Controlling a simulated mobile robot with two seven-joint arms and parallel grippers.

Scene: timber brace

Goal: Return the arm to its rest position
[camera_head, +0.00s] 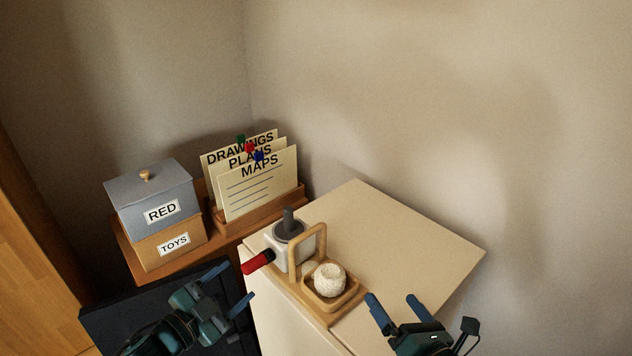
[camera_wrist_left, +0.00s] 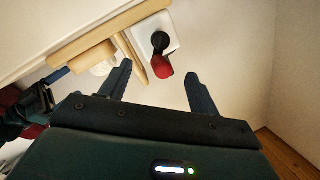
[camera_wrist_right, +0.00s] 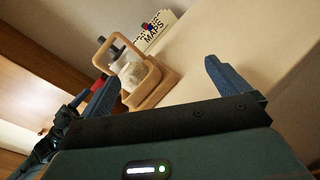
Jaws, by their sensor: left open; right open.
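My left gripper (camera_head: 232,290) is open and empty at the lower left in the head view, left of the pale cabinet and in front of the dark panel. My right gripper (camera_head: 391,298) is open and empty at the front of the cabinet top, right of the wooden caddy. In the left wrist view, no object lies between the left fingers (camera_wrist_left: 158,88). In the right wrist view, the right fingers (camera_wrist_right: 165,82) are apart with the bare top beyond them. Neither gripper visibly touches anything.
A wooden caddy (camera_head: 293,252) with a white woven ball (camera_head: 329,280) stands on the pale cabinet top (camera_head: 400,225), beside a white grey-topped container (camera_head: 300,246) with a red handle (camera_head: 257,262). Stacked boxes (camera_head: 150,205) and a card rack (camera_head: 262,210) stand left. The top's right side is clear.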

